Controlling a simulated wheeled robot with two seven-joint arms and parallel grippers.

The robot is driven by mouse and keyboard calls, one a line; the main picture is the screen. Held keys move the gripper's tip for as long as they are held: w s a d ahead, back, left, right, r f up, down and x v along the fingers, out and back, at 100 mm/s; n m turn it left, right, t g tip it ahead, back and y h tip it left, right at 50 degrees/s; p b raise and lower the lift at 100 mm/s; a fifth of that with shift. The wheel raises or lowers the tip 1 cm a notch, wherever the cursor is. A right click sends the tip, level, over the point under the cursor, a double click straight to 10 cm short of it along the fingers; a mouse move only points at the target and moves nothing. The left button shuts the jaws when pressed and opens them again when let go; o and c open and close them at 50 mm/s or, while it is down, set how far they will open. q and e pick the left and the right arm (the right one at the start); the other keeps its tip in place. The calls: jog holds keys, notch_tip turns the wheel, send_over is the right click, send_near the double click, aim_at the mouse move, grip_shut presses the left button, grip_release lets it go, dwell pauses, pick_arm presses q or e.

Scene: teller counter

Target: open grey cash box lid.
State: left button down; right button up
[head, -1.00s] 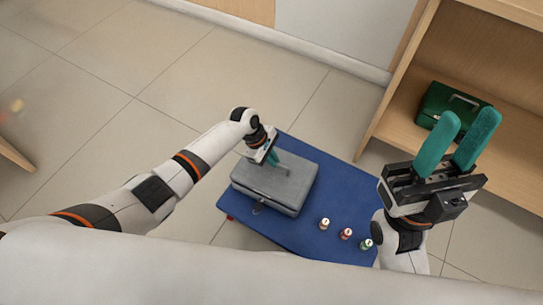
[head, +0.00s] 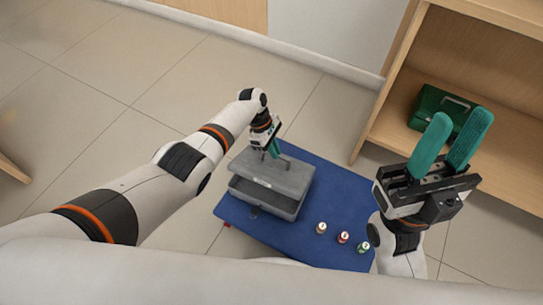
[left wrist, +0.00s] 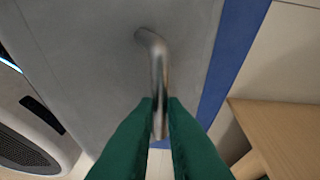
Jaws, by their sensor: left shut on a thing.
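The grey cash box (head: 268,203) stands on a blue mat. Its lid (head: 268,176) is partly raised, with a dark gap along the front side. My left gripper (head: 275,150) is above the lid and shut on the lid's metal handle (head: 286,160). In the left wrist view the green fingers (left wrist: 160,105) close around the handle (left wrist: 158,65), with the grey lid (left wrist: 85,45) behind it. My right gripper (head: 450,145) is open and empty at the right, its two green fingers apart, away from the box.
Several small round pieces, among them a cream one (head: 321,228), a red one (head: 343,237) and a green one (head: 363,248), stand on the blue mat (head: 340,195) right of the box. A green box (head: 440,112) sits in a wooden shelf (head: 385,128) at the right.

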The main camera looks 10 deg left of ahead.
pick_arm(q)
jog(key=shift+w+d+r+b, duration=0.1)
jog(key=shift+w+d+b, duration=0.05)
jog(key=shift+w+b, duration=0.3)
jog(key=shift+w+d+r+b, duration=0.15)
jog(key=shift+w+b, duration=0.15)
jog(key=shift+w, duration=0.2)
jog(key=c, duration=1.5)
grip_release()
jog(key=shift+f, duration=0.1)
